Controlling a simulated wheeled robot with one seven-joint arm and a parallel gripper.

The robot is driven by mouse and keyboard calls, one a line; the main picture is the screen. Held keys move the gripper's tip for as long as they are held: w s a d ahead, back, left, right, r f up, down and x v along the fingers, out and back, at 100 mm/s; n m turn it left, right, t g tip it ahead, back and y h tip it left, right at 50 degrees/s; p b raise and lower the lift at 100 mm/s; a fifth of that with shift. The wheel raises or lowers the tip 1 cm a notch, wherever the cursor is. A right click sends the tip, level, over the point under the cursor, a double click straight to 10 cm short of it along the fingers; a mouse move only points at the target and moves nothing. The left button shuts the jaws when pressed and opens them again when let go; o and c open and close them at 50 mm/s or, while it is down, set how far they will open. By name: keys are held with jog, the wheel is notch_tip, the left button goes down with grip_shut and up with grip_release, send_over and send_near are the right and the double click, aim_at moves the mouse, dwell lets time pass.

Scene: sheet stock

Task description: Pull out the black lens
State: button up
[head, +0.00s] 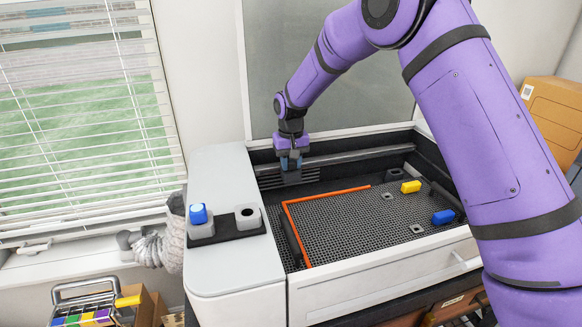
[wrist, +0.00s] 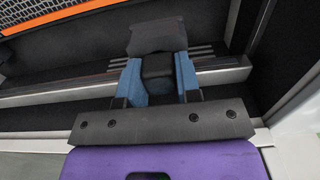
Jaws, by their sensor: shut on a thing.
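My gripper (head: 291,162) is at the back left of the open machine bed, pointing down by the rail. In the wrist view its blue fingers (wrist: 157,78) are shut on a black block, which I take to be the black lens (wrist: 157,68). A dark grey part (wrist: 157,35) sits right beyond the block; I cannot tell whether they are still joined. In the head view the lens is hidden by the fingers. On the machine's left top, a black stand (head: 228,231) has two grey holders. One carries a blue piece (head: 198,214); the other (head: 248,222) shows a dark round opening.
The mesh bed (head: 350,230) has an orange strip (head: 289,222) along its left and back. A rail (wrist: 40,95) crosses the back. Grey coiled hose (head: 160,249) hangs left of the machine.

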jog(key=shift+r, duration=0.2)
jog(key=shift+r, duration=2.3)
